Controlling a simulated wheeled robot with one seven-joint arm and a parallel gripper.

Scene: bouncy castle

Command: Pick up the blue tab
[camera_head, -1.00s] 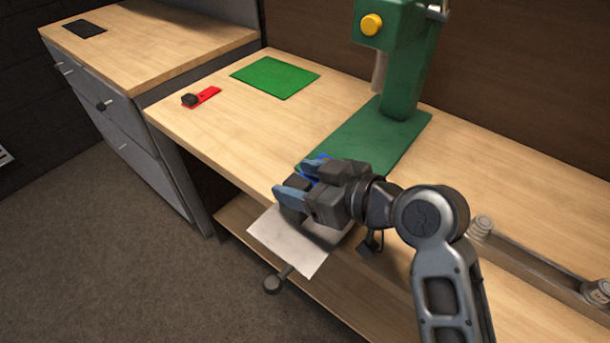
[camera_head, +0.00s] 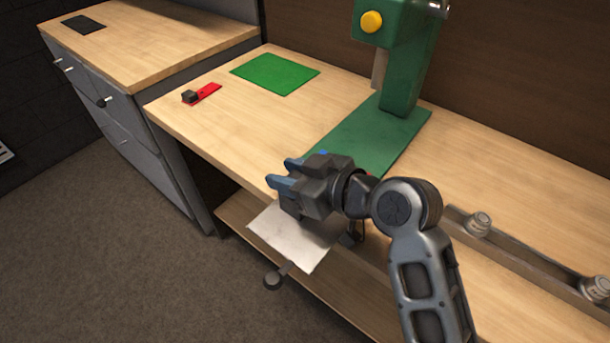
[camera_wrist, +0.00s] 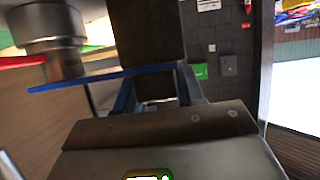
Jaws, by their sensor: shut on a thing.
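The blue tab shows in the wrist view as a thin blue strip (camera_wrist: 90,79), seen nearly edge-on and running from the left to my fingers. My gripper (camera_head: 284,173) is shut on it, above the front edge of the workbench by the green press. In the head view only a small bright blue bit (camera_head: 323,153) shows behind the gripper body; the rest of the tab is hidden.
The green press (camera_head: 400,75) stands on its green base (camera_head: 365,137) behind my gripper. A white sheet (camera_head: 290,238) lies below it. A green mat (camera_head: 275,74) and a red piece with a dark knob (camera_head: 203,94) lie on the bench (camera_head: 225,125). The bench's left part is mostly clear.

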